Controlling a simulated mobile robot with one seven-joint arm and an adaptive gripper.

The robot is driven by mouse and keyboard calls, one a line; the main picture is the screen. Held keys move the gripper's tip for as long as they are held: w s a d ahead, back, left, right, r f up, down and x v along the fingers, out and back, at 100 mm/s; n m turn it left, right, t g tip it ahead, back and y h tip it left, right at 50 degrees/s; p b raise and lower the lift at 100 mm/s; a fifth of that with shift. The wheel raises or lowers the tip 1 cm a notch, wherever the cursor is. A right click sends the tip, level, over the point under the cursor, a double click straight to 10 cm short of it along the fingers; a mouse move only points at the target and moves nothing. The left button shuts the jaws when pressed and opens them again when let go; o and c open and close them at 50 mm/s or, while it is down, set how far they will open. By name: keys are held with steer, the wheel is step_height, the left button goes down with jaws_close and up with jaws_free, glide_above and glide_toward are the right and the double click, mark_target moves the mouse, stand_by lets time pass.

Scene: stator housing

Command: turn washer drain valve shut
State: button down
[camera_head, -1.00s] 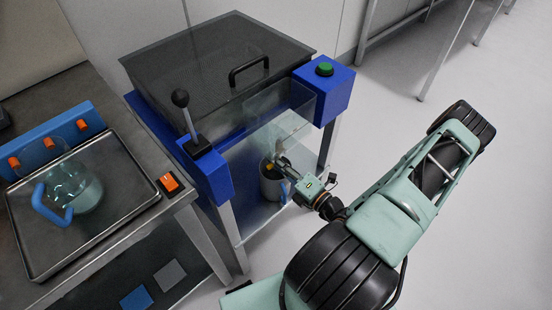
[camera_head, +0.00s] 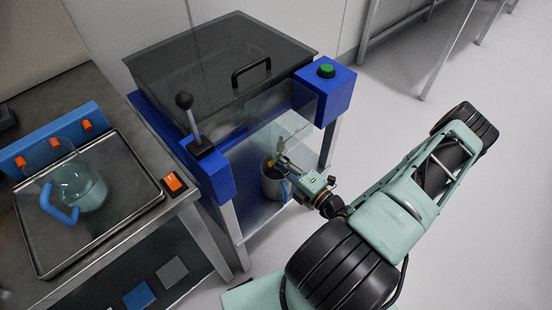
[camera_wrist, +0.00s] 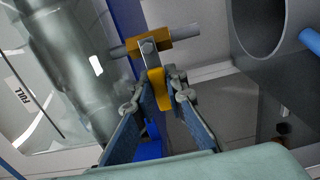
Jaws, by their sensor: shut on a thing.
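The drain valve (camera_wrist: 149,41) is a small yellow body on a grey pipe, with a yellow lever (camera_wrist: 157,90) hanging from a grey pivot. My gripper (camera_wrist: 160,82) has its blue-padded fingers on both sides of the lever and is shut on it. In the wrist view the lever runs roughly down the picture, crosswise to the pipe. In the head view my gripper (camera_head: 284,160) is at the washer's (camera_head: 225,70) open front, above a grey container; the valve is too small there to read its angle.
The grey container (camera_head: 272,190) with a blue handle stands below the valve; its rim shows close on the right in the wrist view (camera_wrist: 238,30). A clear panel (camera_head: 290,110) hangs above my gripper. A bench with a tray (camera_head: 130,225) and glass jug (camera_head: 85,190) stands left.

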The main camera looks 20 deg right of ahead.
steer(key=c, duration=1.9)
jaws_free()
steer(key=shift+c, duration=0.2)
steer(key=shift+s, duration=0.1)
steer(key=v, duration=1.2)
steer(key=shift+r, duration=0.1)
